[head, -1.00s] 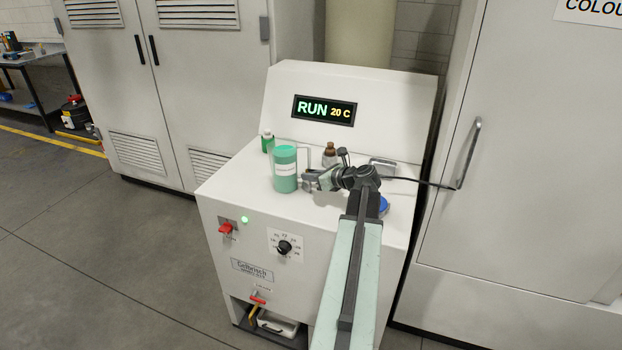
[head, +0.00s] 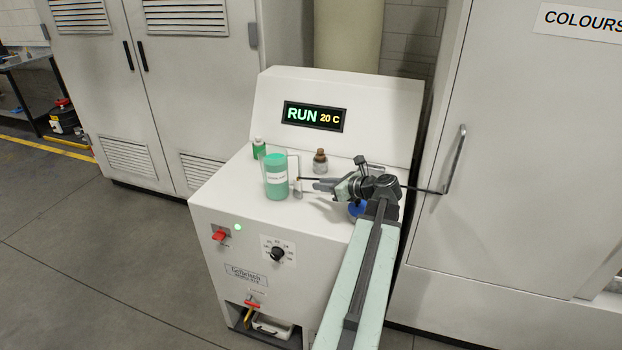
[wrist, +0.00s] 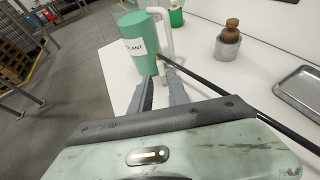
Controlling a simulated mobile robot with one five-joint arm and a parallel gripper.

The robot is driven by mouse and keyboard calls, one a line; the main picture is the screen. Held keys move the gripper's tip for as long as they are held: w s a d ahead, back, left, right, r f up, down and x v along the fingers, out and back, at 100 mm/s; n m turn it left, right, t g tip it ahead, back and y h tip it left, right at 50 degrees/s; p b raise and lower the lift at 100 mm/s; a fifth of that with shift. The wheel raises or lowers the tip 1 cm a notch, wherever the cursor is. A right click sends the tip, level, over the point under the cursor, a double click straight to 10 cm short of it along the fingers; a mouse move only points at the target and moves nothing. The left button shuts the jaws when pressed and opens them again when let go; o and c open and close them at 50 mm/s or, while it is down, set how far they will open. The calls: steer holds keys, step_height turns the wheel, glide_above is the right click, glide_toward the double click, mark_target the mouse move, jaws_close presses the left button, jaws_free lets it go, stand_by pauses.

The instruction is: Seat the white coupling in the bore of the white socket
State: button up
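A thin white bent tube (wrist: 167,40) comes down beside the teal container, and it also shows in the head view (head: 299,162). A small pale upright piece (head: 298,188) stands below it on the machine top. It may be the coupling, the socket or both together; I cannot tell the parts or the bore apart. My gripper (head: 316,185) is to the right of this piece, pointing left at it and seemingly apart from it. In the wrist view its two grey fingers (wrist: 160,80) have a narrow gap between them with nothing clearly held. The fingertips lie near the tube's lower end.
The teal container (head: 276,178) stands just left of the tube. A green bottle (head: 259,149) and a brown-capped jar (head: 320,161) stand behind. A thin black rod or cable (wrist: 225,88) crosses beside the fingers. A metal tray (wrist: 302,90) lies to the right.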

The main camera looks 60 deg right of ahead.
steer(key=shift+s+a+r, duration=0.1)
steer(key=shift+s+r, duration=0.15)
steer(key=shift+s, duration=0.45)
